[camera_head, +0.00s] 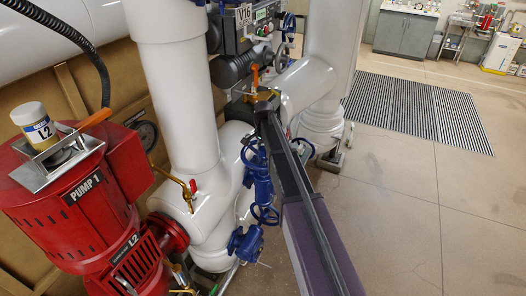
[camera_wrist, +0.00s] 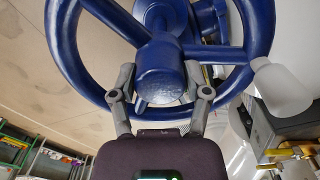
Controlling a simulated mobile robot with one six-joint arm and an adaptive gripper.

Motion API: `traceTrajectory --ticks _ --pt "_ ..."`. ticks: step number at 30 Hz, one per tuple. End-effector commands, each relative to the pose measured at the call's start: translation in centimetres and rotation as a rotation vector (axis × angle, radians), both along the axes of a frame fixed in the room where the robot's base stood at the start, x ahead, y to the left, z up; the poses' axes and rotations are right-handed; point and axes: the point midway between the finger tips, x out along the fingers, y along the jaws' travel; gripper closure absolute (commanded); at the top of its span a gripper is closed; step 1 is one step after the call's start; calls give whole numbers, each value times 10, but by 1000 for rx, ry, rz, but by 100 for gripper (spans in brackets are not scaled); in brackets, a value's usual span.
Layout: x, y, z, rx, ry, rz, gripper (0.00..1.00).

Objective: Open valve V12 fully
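A blue handwheel (camera_wrist: 68,48) with spokes and a round hub (camera_wrist: 158,68) fills the upper part of the wrist view. No label shows on it there, so I cannot tell whether it is V12. My gripper (camera_wrist: 160,75) is open, with one finger at each side of the hub. I cannot tell whether the fingers touch the wheel. In the head view, blue valve parts (camera_head: 262,190) show beside the white pipes, left of my arm. My gripper cannot be made out there. No V12 label is readable; a V16 tag (camera_head: 243,14) is at the top.
Red PUMP 1 (camera_head: 80,205) stands at left with a jar (camera_head: 34,122) on top. Thick white pipes (camera_head: 175,90) rise in the middle. A striped floor mat (camera_head: 415,108) and grey cabinet (camera_head: 404,33) lie behind. The floor (camera_head: 400,215) at right is clear.

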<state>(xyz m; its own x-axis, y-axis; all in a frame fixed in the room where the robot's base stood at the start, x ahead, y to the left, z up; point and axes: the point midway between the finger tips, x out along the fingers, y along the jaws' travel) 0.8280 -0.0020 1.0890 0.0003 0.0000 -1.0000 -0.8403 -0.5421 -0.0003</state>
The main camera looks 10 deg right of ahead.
Motion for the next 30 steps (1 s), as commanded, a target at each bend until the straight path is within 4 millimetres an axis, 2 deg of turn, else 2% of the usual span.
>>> traceTrajectory --ticks 1,3,9,14,30 --pt "0 0 0 0 0 0 77" --pt "0 0 0 0 0 0 94" --pt "0 0 0 -1 1 15 94" --pt "-1 0 0 0 1 94 94" --pt "-1 0 -1 0 2 514 94"
